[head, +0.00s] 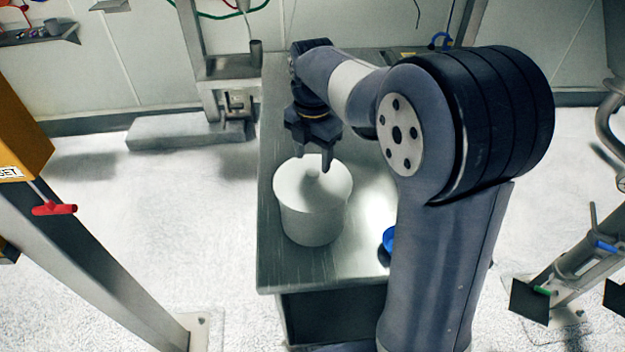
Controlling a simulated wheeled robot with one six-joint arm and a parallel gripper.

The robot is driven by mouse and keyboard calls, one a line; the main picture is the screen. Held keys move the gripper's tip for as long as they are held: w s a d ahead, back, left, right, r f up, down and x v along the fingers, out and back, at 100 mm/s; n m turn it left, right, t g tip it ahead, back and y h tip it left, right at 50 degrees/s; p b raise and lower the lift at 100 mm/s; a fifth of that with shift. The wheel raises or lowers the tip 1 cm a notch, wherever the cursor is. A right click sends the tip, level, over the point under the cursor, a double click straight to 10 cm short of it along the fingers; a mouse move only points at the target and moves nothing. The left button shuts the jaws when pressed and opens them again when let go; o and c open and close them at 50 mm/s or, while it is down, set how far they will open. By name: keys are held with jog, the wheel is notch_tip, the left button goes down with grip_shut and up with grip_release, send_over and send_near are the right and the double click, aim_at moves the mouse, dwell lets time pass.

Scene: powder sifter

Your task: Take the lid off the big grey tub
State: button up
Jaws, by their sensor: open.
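The big tub (312,222) is pale grey and stands upright on the metal table. Its lid (290,183) is on top, with a small knob (313,171) in the middle. My gripper (315,163) points down over the lid, with its fingertips close to the knob. The gripper is open. I cannot tell from this view whether the fingers are around the knob or just behind and above it.
The metal table (285,272) has bare room in front of the tub. A blue object (388,239) is partly hidden behind my arm. A frame post with a red handle (54,209) stands at the left. A metal stand (572,272) is at the right.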

aim_at(313, 171)
jog(key=shift+s+f, duration=0.2)
jog(key=shift+f, duration=1.6)
jog(key=c, duration=1)
